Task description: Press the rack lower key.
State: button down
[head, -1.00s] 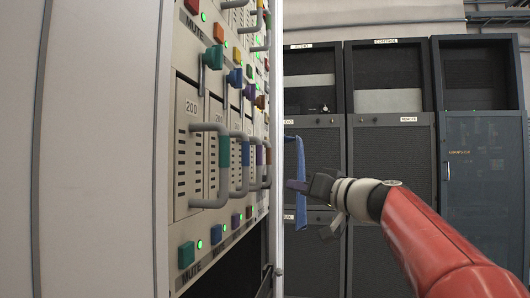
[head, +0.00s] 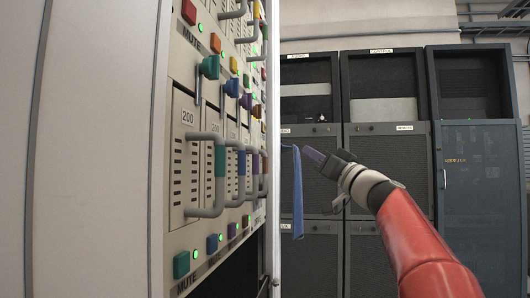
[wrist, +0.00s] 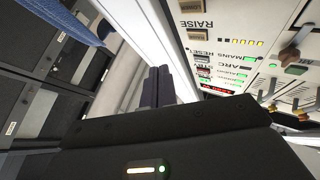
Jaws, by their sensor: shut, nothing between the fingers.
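My gripper (head: 314,154) is shut and empty, just right of the rack's pale front edge in the head view. In the wrist view its dark fingers (wrist: 158,72) are together beside the white edge, left of a control panel (wrist: 232,62). That panel carries a "RAISE" label (wrist: 195,24) with beige keys near it, one above (wrist: 192,6) and one below (wrist: 200,36). I read no "LOWER" label, so I cannot tell which key is the lower key. The fingers appear apart from the panel. In the head view the gripper's target panel face is hidden behind the edge.
The near rack (head: 190,150) has protruding handles (head: 212,180) and coloured buttons. A blue strip (head: 297,190) hangs by the gripper; something blue also shows in the wrist view (wrist: 62,18). Dark cabinets (head: 385,150) stand behind. Switch knobs (wrist: 290,54) stick out of the panel.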

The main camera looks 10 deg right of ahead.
jog(key=w+a, duration=0.2)
jog(key=a, duration=0.5)
jog(key=shift+w+a, duration=0.15)
jog(key=shift+a, duration=0.05)
dwell(1.9)
jog(key=shift+w+a, duration=0.15)
jog(key=shift+a, duration=0.25)
jog(key=shift+w+a+b, duration=0.1)
jog(key=shift+a+b, duration=0.25)
dwell(0.5)
dwell(0.4)
jog(key=shift+s+d+b, duration=0.25)
jog(key=shift+d+b, duration=0.1)
jog(key=shift+d, duration=0.4)
